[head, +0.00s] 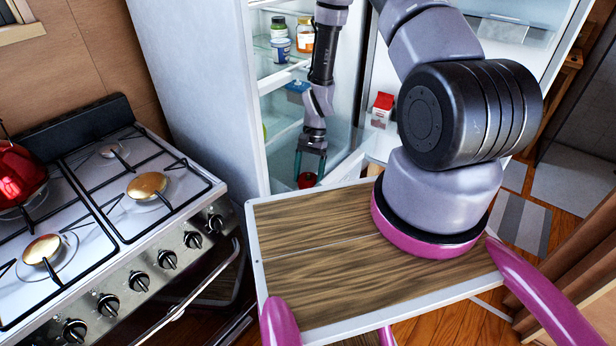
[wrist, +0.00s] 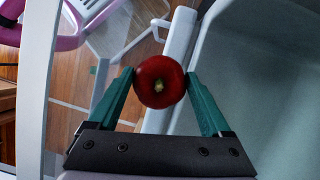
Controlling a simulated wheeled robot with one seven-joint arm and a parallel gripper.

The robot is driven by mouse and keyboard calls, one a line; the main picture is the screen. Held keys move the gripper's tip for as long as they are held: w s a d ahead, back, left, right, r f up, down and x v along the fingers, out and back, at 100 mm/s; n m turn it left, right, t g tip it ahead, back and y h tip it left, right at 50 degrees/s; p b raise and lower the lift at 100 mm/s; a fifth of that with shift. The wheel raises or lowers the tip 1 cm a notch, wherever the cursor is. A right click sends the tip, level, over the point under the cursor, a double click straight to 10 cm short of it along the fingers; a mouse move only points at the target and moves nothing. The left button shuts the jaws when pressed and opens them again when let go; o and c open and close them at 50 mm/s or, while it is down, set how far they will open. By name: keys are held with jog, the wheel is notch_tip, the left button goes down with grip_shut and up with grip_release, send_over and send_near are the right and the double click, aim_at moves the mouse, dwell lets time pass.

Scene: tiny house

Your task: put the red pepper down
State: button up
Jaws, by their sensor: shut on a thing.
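The red pepper (wrist: 159,82) is held between the two green fingers of my gripper (wrist: 160,85) in the wrist view, with its stem end facing the camera. In the head view my gripper (head: 309,168) points down inside the open fridge, with the red pepper (head: 307,180) at its fingertips. The pepper is low in the fridge opening, near the white edge of the fridge. I cannot tell whether it touches any surface beneath it.
The open fridge (head: 196,75) holds jars (head: 304,36) on an upper shelf and a red-and-white carton (head: 382,104) in the door. A stove (head: 110,220) with a red kettle (head: 18,175) stands at the left. My wooden-topped base is in front of the fridge.

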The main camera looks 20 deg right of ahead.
jog(key=shift+f, duration=0.15)
jog(key=o, duration=1.3)
jog(key=w+d+r+n+t, duration=0.1)
jog(key=w+d+r+t, duration=0.1)
jog(key=r, duration=1.7)
jog(key=w+d+r+n+t, duration=0.1)
jog(key=d+r+t, duration=0.15)
jog(key=r, duration=1.65)
jog(key=s+r+t, duration=0.2)
jog(key=s+r, duration=0.3)
jog(key=r, duration=0.1)
jog(key=s+d+r+n+t, duration=0.1)
jog(key=s+r+t, duration=0.1)
jog(key=s+r, duration=0.4)
jog(key=s+r+n+t, duration=0.1)
jog(key=s+r+t, duration=0.1)
jog(key=s+r, duration=0.4)
jog(key=shift+d+r+t+h, duration=0.15)
jog(key=shift+t+h, duration=0.1)
jog(key=shift+h, duration=0.05)
